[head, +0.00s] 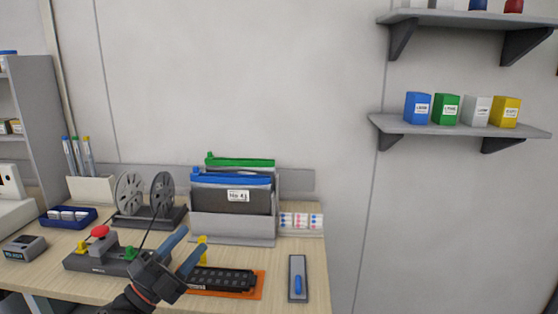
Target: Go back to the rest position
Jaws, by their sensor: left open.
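My left gripper (182,256) comes in from the lower left, above the front of the wooden bench. Its two blue-grey fingers are spread apart and nothing shows between them. It is near a black slotted feeder strip (225,280) on an orange mat (256,292), and its arm partly hides the grey fixture (90,262) with a red knob. My right gripper is not in view.
The wooden bench (312,262) holds reels (130,194), a file holder (232,226), a blue tray (86,219) and a grey block with a blue handle (297,279). Wall shelves (460,127) with small boxes hang at right. The wall area below them is clear.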

